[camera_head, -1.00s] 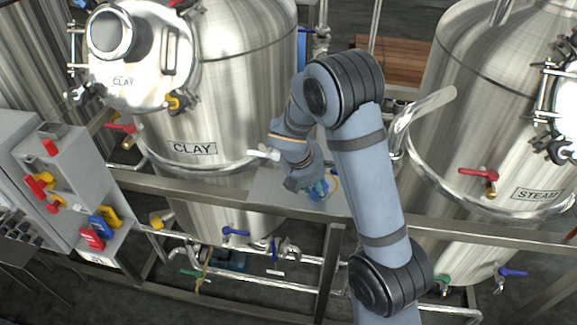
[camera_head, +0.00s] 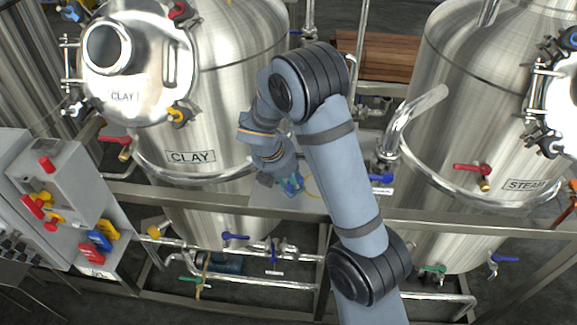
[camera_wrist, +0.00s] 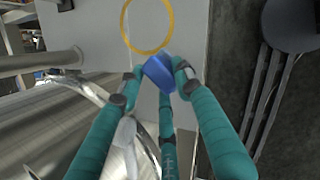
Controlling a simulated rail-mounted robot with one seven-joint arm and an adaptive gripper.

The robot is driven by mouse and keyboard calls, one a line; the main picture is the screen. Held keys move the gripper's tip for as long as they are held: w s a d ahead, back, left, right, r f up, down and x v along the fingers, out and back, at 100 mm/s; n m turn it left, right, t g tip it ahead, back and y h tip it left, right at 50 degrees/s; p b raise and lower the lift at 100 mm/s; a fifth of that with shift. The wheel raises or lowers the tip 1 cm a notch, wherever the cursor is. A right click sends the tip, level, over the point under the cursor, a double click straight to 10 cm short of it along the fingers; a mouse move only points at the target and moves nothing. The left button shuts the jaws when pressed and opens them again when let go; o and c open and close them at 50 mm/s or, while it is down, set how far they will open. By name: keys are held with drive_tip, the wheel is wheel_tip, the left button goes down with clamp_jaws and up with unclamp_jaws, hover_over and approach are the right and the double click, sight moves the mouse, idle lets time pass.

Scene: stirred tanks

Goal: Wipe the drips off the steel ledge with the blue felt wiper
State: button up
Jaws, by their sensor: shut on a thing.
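My gripper (camera_wrist: 158,84) has teal fingers and is shut on the blue felt wiper (camera_wrist: 157,70), a small blue block between the fingertips in the wrist view. The pale grey steel ledge (camera_wrist: 110,32) lies behind the wiper. In the head view my gripper (camera_head: 291,187) is over the ledge (camera_head: 263,199), in front of the CLAY tank. I cannot tell whether the wiper touches the ledge. I cannot make out any drips. My arm hides the right part of the ledge in the head view.
A yellow ring (camera_wrist: 148,25) shows against the ledge just beyond the wiper. The CLAY tank (camera_head: 215,120) stands close behind, the STEAM tank (camera_head: 470,120) to the right. A steel frame rail (camera_head: 450,216) runs along the front. A valve box (camera_head: 60,185) stands at left.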

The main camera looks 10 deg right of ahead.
drive_tip(key=shift+s+d+r+p, duration=0.15)
drive_tip(key=shift+r+p, duration=0.15)
drive_tip(key=shift+r, duration=0.45)
wheel_tip(320, 180, up, 2)
drive_tip(key=shift+r+p, duration=0.1)
drive_tip(key=shift+p, duration=1)
drive_tip(key=shift+r+p, duration=0.7)
drive_tip(key=shift+r, duration=0.1)
drive_tip(key=shift+f, duration=0.1)
